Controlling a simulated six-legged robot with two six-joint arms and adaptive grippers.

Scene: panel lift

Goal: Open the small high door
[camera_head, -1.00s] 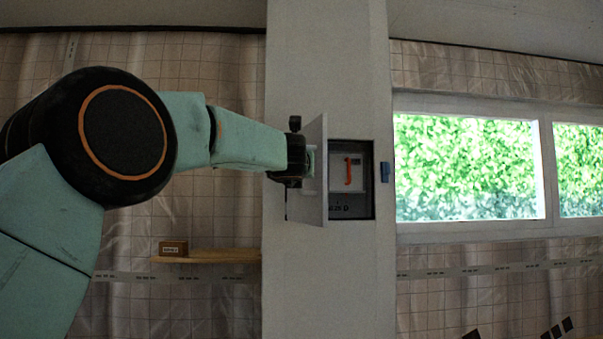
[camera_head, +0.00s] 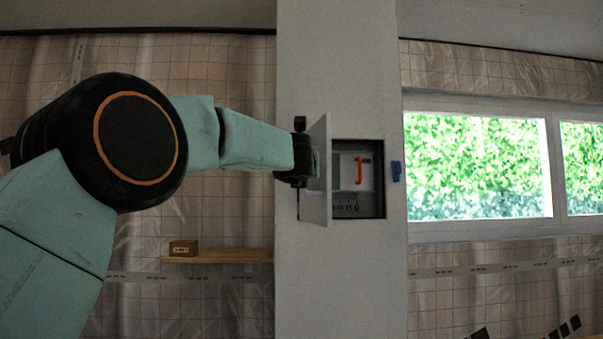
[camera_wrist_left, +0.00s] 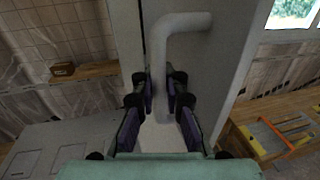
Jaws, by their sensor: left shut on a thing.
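The small high door (camera_head: 318,190) is a pale grey panel on the left side of a recessed box (camera_head: 372,205) in the pillar. It stands swung out from the pillar, seen at a steep angle. An orange hooked part (camera_head: 358,172) shows inside the box. My left gripper (camera_head: 300,170) is at the door's left face, partly hidden by the door. In the left wrist view, the left gripper (camera_wrist_left: 160,95) is shut on a grey bent bar handle (camera_wrist_left: 163,50), its dark fingers on either side. My right gripper is not in view.
A blue part (camera_head: 396,171) is on the pillar's right side. A wooden shelf (camera_head: 225,256) with a small brown box (camera_head: 183,248) is left of the pillar. A wooden bench with tools (camera_wrist_left: 275,130) shows at right in the left wrist view.

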